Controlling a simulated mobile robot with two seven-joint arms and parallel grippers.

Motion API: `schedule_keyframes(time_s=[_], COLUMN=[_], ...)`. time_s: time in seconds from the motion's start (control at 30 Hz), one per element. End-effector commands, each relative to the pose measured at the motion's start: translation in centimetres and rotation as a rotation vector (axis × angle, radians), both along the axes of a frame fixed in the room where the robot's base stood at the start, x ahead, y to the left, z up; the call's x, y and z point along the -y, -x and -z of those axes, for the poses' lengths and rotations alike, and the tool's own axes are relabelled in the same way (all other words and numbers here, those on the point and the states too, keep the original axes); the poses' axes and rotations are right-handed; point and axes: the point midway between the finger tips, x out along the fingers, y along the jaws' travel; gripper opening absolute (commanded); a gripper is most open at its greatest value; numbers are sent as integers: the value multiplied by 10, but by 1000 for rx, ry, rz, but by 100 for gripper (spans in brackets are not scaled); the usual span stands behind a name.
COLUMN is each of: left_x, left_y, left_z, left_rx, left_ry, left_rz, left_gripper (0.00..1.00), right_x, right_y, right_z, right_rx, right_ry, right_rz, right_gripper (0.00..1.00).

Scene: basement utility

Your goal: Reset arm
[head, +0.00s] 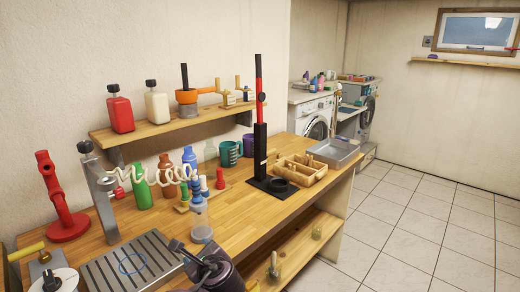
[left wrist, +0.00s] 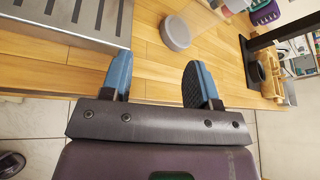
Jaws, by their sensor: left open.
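My left gripper (head: 193,256) is at the front edge of the wooden workbench (head: 245,225), low in the head view. In the left wrist view its two blue-padded fingers (left wrist: 160,76) are spread apart with nothing between them. Bare bench wood shows beyond the fingertips. A round grey piece (left wrist: 175,33) lies past the fingertips in the wrist view. My right gripper is in neither view.
A slotted metal tray (head: 116,270) lies left of the gripper. A black stand with a red upper part (head: 260,135) rises at the right, near a wooden divided box (head: 312,173). Several bottles line the back under a wall shelf (head: 180,125). Tiled floor (head: 400,225) is open at right.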

Motion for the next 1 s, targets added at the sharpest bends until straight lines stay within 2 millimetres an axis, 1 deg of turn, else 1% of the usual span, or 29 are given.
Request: schedule_keyframes(time_s=[0.03, 0.1, 0.17, 0.2, 0.37, 0.4, 0.47, 0.5, 0.57, 0.6, 0.7, 0.8, 1.0], left_x=[-5, -11, -17, -20, -36, -40, -46, -50, -57, -61, -71, -79, -91], left_y=[19, 41, 59, 72, 125, 139, 160, 175, 197, 212, 247, 276, 318], left_z=[15, 31, 43, 50, 74, 79, 84, 87, 91, 93, 94, 92, 85], left_rx=[-8, -10, -8, -6, 11, 17, 31, 42, 60, 75, 119, 165, 242], left_ry=[114, 264, 385, 462, 760, 833, 938, 1007, 1103, 1164, 1305, 1409, 1537], left_rz=[-38, -99, -156, -197, -390, -446, -534, -597, -694, -760, -926, -1068, -1280], left_gripper=[55, 55, 55, 55, 55, 55, 55, 55, 55, 55, 55, 55, 55], right_x=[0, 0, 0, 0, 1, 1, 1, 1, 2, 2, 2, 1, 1], right_y=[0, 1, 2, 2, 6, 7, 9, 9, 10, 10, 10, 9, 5], right_z=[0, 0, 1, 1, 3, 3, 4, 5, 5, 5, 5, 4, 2], right_rx=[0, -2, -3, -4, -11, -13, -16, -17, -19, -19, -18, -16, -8], right_ry=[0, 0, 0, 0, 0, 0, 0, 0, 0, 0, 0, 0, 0], right_rz=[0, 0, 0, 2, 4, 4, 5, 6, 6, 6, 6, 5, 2], right_gripper=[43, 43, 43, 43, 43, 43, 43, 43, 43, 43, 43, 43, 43])
